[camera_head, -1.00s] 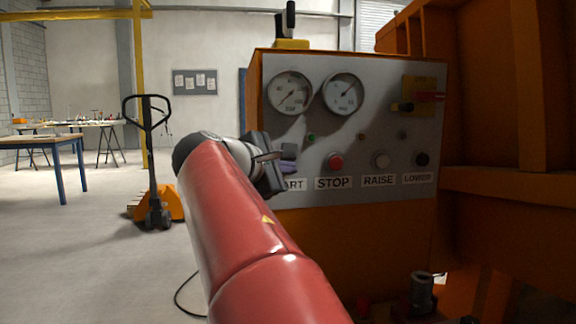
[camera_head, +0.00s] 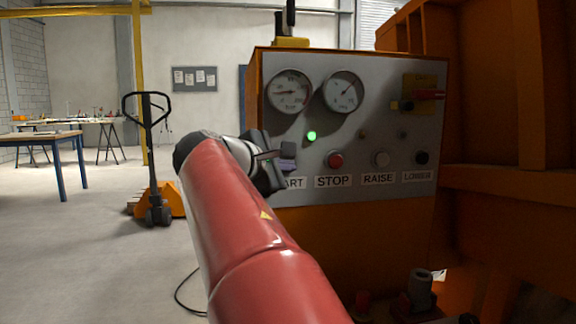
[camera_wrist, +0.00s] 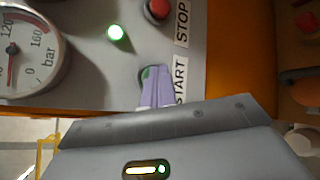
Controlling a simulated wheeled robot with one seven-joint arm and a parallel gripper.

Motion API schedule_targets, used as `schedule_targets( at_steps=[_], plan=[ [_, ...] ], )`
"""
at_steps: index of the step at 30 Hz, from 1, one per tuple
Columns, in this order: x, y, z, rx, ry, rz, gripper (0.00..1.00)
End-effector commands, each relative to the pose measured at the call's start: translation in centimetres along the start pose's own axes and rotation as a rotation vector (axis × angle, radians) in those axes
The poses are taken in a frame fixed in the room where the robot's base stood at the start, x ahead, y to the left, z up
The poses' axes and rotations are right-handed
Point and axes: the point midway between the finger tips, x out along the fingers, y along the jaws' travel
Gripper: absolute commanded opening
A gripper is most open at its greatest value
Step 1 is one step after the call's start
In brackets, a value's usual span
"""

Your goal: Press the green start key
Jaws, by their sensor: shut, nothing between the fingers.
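The green start key (camera_wrist: 146,76) shows only in part in the wrist view, beside the START label (camera_wrist: 180,82). The shut, empty fingers of my gripper (camera_wrist: 156,86) are right at the key and cover most of it. They look to be touching it, but how far it is pushed in cannot be seen. In the head view my gripper (camera_head: 287,158) is at the panel (camera_head: 350,125), left of the red stop key (camera_head: 335,160), and hides the start key. A green lamp (camera_head: 311,135) above glows brightly; it also shows in the wrist view (camera_wrist: 116,32).
The raise key (camera_head: 381,159) and the lower key (camera_head: 422,158) sit further right. Two gauges (camera_head: 289,92) (camera_head: 342,92) are above, and a red-handled switch (camera_head: 428,94) is at upper right. A pallet jack (camera_head: 155,200) stands on the floor at left.

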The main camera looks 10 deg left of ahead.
Motion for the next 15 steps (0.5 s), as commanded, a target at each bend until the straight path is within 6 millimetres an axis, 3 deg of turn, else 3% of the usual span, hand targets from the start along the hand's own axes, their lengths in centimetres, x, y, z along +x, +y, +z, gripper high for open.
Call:
schedule_targets(
  at_steps=[15],
  plan=[
    [-1.12,-0.87,0.76,-0.001,0.001,0.000,0.00]
  ],
)
